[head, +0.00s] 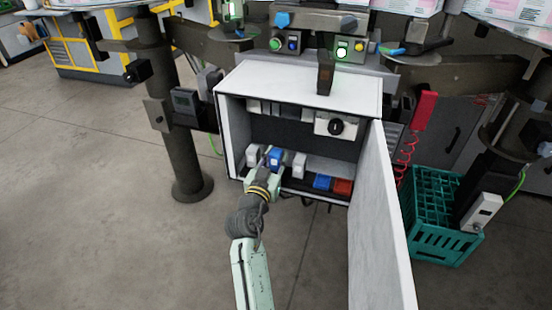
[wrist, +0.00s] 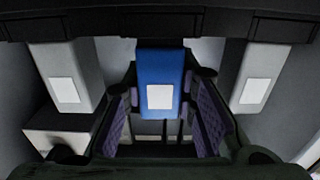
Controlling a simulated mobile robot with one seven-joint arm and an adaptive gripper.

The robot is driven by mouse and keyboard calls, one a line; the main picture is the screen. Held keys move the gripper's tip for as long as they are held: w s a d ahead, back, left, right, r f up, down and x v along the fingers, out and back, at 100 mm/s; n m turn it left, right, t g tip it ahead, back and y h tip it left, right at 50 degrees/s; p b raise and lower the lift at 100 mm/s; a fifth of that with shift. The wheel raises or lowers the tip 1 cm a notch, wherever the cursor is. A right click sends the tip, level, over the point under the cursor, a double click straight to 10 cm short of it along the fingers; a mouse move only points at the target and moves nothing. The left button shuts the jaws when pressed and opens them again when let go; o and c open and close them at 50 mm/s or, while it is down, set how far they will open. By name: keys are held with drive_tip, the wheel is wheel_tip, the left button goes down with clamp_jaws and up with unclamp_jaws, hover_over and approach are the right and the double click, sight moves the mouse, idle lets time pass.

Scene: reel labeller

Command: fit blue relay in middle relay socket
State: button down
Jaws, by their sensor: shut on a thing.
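My gripper (head: 271,168) reaches into the open white cabinet and is shut on the blue relay (head: 276,154). In the wrist view the blue relay (wrist: 160,68), with a white label, sits between the purple-padded fingers of my gripper (wrist: 160,112). Its far end meets the dark socket strip (wrist: 118,27), between two grey-white relays, the left one (wrist: 62,75) and the right one (wrist: 258,75). The middle socket is hidden behind the blue relay. I cannot tell whether the relay is fully seated or only touching.
A second blue piece (head: 322,182) and a red piece (head: 342,187) lie on the cabinet floor to the right. The cabinet door (head: 382,220) stands open on the right. A black rotary switch (head: 336,127) is on the cabinet's back. A teal crate (head: 440,215) stands outside.

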drive_tip(key=c, duration=1.2)
unclamp_jaws()
drive_tip(key=v, duration=1.2)
drive_tip(key=shift+r, duration=0.1)
